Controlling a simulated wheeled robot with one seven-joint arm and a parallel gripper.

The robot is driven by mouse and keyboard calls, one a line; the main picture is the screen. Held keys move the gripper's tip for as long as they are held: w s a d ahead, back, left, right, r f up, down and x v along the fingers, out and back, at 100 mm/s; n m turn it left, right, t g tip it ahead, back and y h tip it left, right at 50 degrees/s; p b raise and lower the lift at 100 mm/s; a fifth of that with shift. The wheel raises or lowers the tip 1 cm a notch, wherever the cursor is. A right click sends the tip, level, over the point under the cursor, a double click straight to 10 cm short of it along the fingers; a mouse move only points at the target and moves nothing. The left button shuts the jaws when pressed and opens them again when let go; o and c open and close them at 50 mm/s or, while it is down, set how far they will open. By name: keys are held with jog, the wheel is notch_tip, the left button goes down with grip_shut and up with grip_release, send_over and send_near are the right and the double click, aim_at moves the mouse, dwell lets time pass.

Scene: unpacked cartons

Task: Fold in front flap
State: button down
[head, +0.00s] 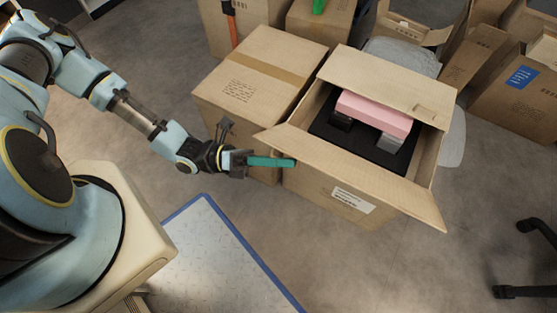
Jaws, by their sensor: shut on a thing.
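An open carton (319,195) stands right of my gripper, with a white label on its front side. Its front flap (360,170) is spread outward along the near edge. Another flap (385,82) stands out along the far side. Inside are dark padding (365,139), a pink block (374,112) and grey pieces below it. My gripper (246,161) is shut on a teal bar (270,162) that points right. The bar's tip is at the front flap's left part; I cannot tell whether they touch.
A closed, taped carton (240,92) stands directly left of the open one. More cartons (480,62) fill the back and right. A blue-edged pale mat (210,260) lies in front. Black chair legs (535,260) are at the lower right. Floor in front of the carton is clear.

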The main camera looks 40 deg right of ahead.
jog(key=d+r+n+p, duration=0.1)
jog(key=r+p, duration=0.1)
jog(key=w+d+r+n+t+p, duration=0.1)
jog(key=d+r+n+p, duration=0.1)
jog(key=d+r+n+t+p, duration=0.1)
jog(key=n+p, duration=0.1)
jog(key=shift+w+d+r, duration=0.15)
jog(key=shift+w+r, duration=0.1)
jog(key=shift+r, duration=0.15)
jog(key=w+d+r+n+t+y+p, duration=0.1)
jog(key=w+d+r+n+p, duration=0.1)
jog(key=d+n+p, duration=0.2)
jog(key=shift+w+d+r+n+t, duration=0.3)
jog(key=shift+d+n+t, duration=0.1)
jog(key=shift+d, duration=1.45)
jog(key=c, duration=0.9)
grip_release()
jog(key=shift+c, duration=0.2)
jog(key=b+v, duration=0.1)
jog(key=v, duration=0.9)
jog(key=shift+w+a, duration=0.25)
